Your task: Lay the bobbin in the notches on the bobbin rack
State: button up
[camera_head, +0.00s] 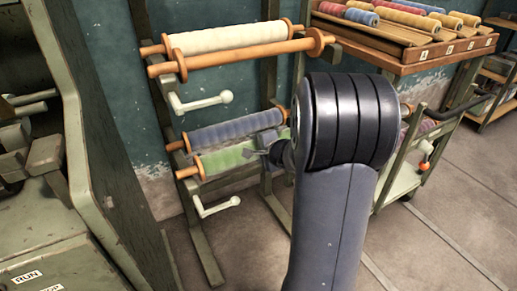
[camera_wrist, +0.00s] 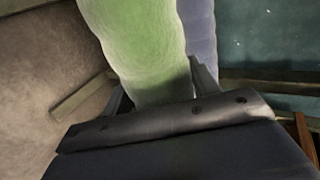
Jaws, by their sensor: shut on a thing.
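The green bobbin (camera_head: 222,161) with an orange end lies across the lower level of the bobbin rack (camera_head: 201,238), in front of a blue bobbin (camera_head: 235,128). My gripper (camera_head: 257,148) is shut on the green bobbin near its right part. In the wrist view the green bobbin (camera_wrist: 140,45) stands between the fingers (camera_wrist: 160,92), with the blue bobbin (camera_wrist: 200,35) close beside it. The green bobbin's left peg overlaps the left rack post. I cannot tell whether it rests in the notches. My arm hides its right end.
A cream bobbin (camera_head: 225,38) and a bare orange bobbin (camera_head: 235,56) lie on the upper level. Pale knobbed levers (camera_head: 205,102) (camera_head: 217,207) stick out from the left post. A bobbin tray (camera_head: 400,60) and a cart (camera_head: 405,180) stand at right. A green machine (camera_head: 80,150) stands at left.

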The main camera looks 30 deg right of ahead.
jog(key=shift+f+b, duration=0.1)
jog(key=shift+b, duration=0.35)
dwell(0.3)
jog(key=o, duration=1.4)
jog(key=shift+f, duration=0.1)
jog(key=p+v, duration=0.3)
jog(key=v, duration=0.8)
jog(key=shift+w, duration=0.1)
